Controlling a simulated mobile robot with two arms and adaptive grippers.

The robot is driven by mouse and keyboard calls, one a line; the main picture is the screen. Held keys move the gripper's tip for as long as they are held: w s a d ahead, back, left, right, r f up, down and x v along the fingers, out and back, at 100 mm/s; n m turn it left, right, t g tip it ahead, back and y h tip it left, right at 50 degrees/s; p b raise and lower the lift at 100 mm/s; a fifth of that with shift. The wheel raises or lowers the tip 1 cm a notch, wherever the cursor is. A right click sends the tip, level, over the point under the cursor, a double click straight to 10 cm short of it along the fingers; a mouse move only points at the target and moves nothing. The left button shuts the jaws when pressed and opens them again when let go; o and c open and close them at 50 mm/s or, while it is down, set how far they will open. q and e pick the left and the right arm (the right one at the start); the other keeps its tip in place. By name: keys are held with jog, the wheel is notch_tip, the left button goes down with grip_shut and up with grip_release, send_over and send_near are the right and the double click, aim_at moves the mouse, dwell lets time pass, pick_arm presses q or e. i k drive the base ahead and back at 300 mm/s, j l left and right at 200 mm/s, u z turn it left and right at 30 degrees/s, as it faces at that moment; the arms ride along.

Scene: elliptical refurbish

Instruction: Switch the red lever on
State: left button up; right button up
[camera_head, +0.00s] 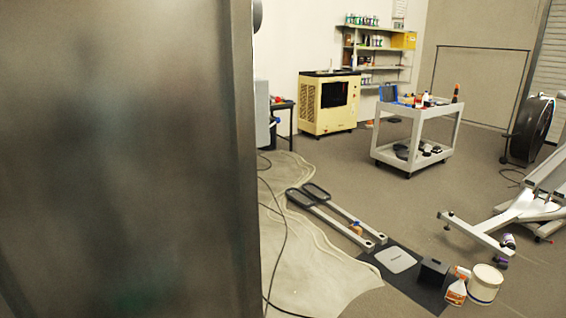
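No red lever can be made out in the head view. A large grey metal panel (125,150) fills the left part of the picture very close to me, and it hides whatever stands behind it. A dark rounded part (257,15) sticks out at the panel's top right edge; what it is cannot be told. Neither my left nor my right gripper is in view.
A white cart (410,150) with tools stands mid-room, with a yellow machine (330,103) and shelves (377,48) behind. Elliptical parts (340,218), a black mat (425,290), a bucket (485,284), a spray bottle (457,288) and a cable (283,245) lie about the floor. A frame (510,215) stands right.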

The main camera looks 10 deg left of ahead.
aim_at(278, 99)
jog(key=i+l+z, duration=0.25)
jog(key=i, duration=0.85)
jog(key=i+j+z, duration=0.1)
jog(key=i+z, duration=0.2)
jog(key=i, duration=0.8)
jog(key=i+j+u, duration=0.2)
jog(key=i+u, duration=0.7)
jog(key=i+l+u, duration=0.15)
jog(key=i+u, duration=0.3)
jog(key=i+l+u, duration=0.4)
jog(key=i+j+u, duration=0.5)
jog(key=i+u, duration=0.7)
jog(key=i+j, duration=0.6)
jog(key=l+u, duration=0.1)
jog(key=u, duration=4.4)
jog(key=i+j, duration=0.05)
